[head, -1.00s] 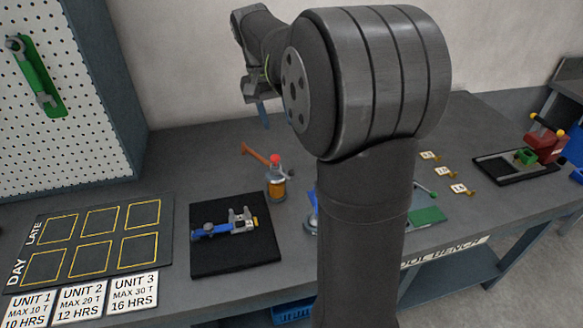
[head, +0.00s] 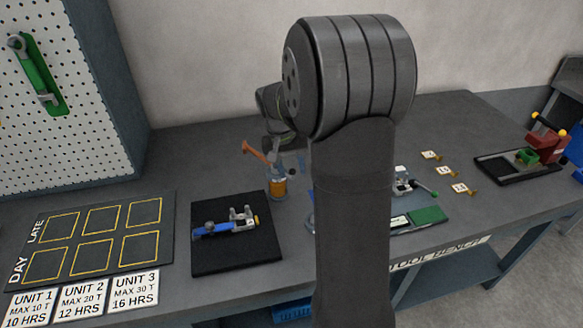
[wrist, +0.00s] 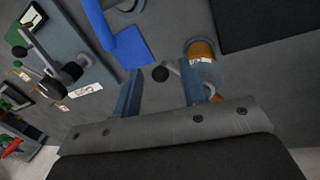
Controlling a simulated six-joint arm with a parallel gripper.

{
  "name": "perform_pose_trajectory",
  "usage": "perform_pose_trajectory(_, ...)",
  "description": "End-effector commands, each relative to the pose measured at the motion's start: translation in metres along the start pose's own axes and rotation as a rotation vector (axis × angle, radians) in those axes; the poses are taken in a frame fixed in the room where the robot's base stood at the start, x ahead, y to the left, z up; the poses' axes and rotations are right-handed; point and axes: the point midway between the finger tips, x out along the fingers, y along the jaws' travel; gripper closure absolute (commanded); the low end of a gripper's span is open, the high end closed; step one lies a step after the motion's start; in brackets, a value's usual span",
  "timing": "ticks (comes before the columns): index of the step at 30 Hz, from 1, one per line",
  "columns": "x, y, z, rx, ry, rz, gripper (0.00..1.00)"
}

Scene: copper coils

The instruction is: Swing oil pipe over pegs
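An oil jar (head: 278,188) with amber contents stands upright on the bench right of the black pad. A copper-brown arm or pipe (head: 256,153) sticks out to its upper left. I cannot tell if this is the oil pipe. My gripper (head: 288,162) is over the jar's top, partly hidden by my arm. In the wrist view my gripper (wrist: 160,90) is open, its two blue-grey fingers apart. The jar (wrist: 201,48) lies just beyond the right finger. The jar's red top is hidden in the head view.
A black pad (head: 210,262) holds a blue tool with upright grey posts. A fixture with a green plate (head: 429,214) stands right of my arm, partly hidden. Several tagged brass pieces (head: 431,155) and a red press (head: 545,143) are farther right. A marked board (head: 110,240) lies left.

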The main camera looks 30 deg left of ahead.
Motion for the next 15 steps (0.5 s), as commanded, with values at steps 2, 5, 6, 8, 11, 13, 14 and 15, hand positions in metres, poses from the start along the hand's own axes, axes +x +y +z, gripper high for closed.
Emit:
perform_pose_trajectory(2, 0.0022, 0.0001, 0.0001, 0.000, 0.000, 0.000, 0.61)
perform_pose_trajectory(5, 0.0025, 0.0001, 0.0000, 0.000, 0.000, 0.000, 0.61)
perform_pose_trajectory(6, 0.0024, 0.0001, 0.0000, 0.000, 0.000, 0.000, 0.61)
perform_pose_trajectory(8, 0.0023, 0.0000, 0.0000, 0.000, 0.000, 0.000, 0.61)
perform_pose_trajectory(11, 0.0021, 0.0000, 0.0000, 0.000, 0.000, 0.000, 0.74)
perform_pose_trajectory(13, 0.0021, 0.0000, 0.0000, 0.000, 0.000, 0.000, 0.88)
perform_pose_trajectory(14, 0.0020, 0.0000, 0.0000, 0.000, 0.001, 0.000, 0.94)
perform_pose_trajectory(15, 0.0020, 0.0000, 0.0000, 0.000, 0.001, 0.000, 1.00)
